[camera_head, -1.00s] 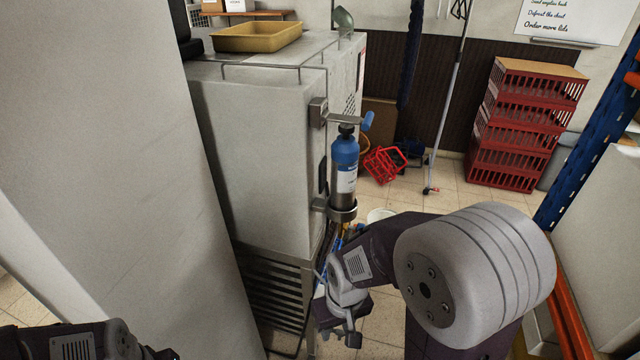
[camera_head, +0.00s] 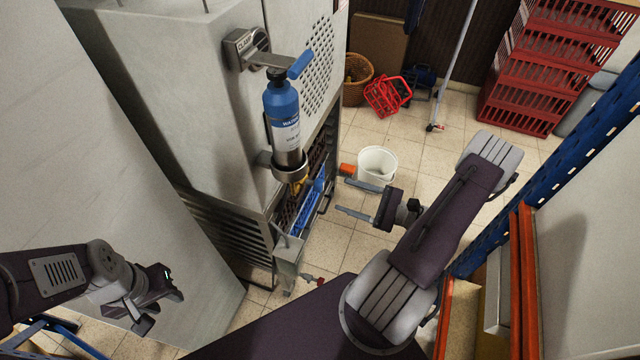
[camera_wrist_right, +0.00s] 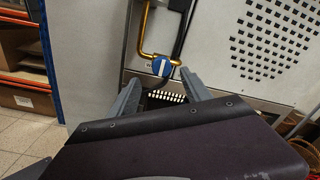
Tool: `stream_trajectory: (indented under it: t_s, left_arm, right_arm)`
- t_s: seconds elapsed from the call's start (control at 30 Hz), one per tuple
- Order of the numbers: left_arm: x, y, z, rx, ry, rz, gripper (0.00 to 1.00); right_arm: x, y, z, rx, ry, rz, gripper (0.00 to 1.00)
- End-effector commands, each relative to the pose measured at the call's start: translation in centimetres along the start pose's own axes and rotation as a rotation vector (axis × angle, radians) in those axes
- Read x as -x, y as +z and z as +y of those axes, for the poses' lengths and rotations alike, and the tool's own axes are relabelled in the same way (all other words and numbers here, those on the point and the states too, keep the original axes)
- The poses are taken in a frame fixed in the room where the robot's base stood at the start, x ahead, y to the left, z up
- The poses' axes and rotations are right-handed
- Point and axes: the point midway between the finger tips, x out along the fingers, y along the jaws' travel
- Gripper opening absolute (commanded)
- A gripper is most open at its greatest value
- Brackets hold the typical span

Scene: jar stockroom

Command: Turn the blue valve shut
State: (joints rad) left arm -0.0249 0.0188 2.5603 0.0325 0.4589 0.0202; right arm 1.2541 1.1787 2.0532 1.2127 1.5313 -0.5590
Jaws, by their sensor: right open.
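The blue valve (camera_wrist_right: 162,66) is a small round knob with a white bar across it, on a brass pipe against the pale machine. The bar looks close to upright, slightly tilted. In the head view the right gripper (camera_head: 341,195) points left towards the machine's side. My left gripper (camera_head: 164,311) looks open and empty at lower left.
A blue-topped bottle (camera_head: 284,115) sits in a ring holder on the machine (camera_head: 215,120), below a clamp with a blue lever (camera_head: 300,64). A white bucket (camera_head: 377,163) stands on the floor behind my right gripper. A blue rack upright (camera_head: 570,140) is at right.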

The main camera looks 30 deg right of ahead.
Motion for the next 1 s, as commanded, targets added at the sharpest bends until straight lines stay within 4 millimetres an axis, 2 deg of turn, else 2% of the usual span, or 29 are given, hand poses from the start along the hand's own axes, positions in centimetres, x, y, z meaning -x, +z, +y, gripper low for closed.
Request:
stream_trajectory:
  t_s: [0.17,0.5,0.6,0.73,0.93,0.97,1.0]
  left_arm:
    - [0.1,0.0,0.0,0.0,0.0,0.0,0.36]
    - [1.5,-0.2,0.0,0.0,0.0,0.0,0.36]
    - [1.7,-0.2,0.0,0.0,0.0,0.0,0.36]
    - [1.8,-0.2,0.0,0.0,0.0,0.0,0.36]
    - [1.7,-0.2,0.0,0.0,0.0,0.0,0.36]
    - [1.7,-0.2,0.0,0.0,0.0,0.0,0.36]
    - [1.7,-0.2,0.0,0.0,0.0,0.0,0.36]
  right_arm:
    - [-0.2,-0.1,-0.3,-0.001,-0.023,-0.001,0.56]
    - [-6.8,0.1,-0.3,-0.003,-0.014,-0.003,0.56]
    - [-8.1,0.0,-0.4,-0.002,-0.015,-0.001,0.56]
    - [-8.8,-0.1,-0.3,-0.002,-0.017,0.0,0.56]
    - [-8.9,-0.1,-0.4,-0.002,-0.018,0.001,0.56]
    - [-8.9,-0.1,-0.4,-0.002,-0.018,0.001,0.54]
    - [-8.9,-0.1,-0.4,-0.002,-0.018,0.001,0.43]
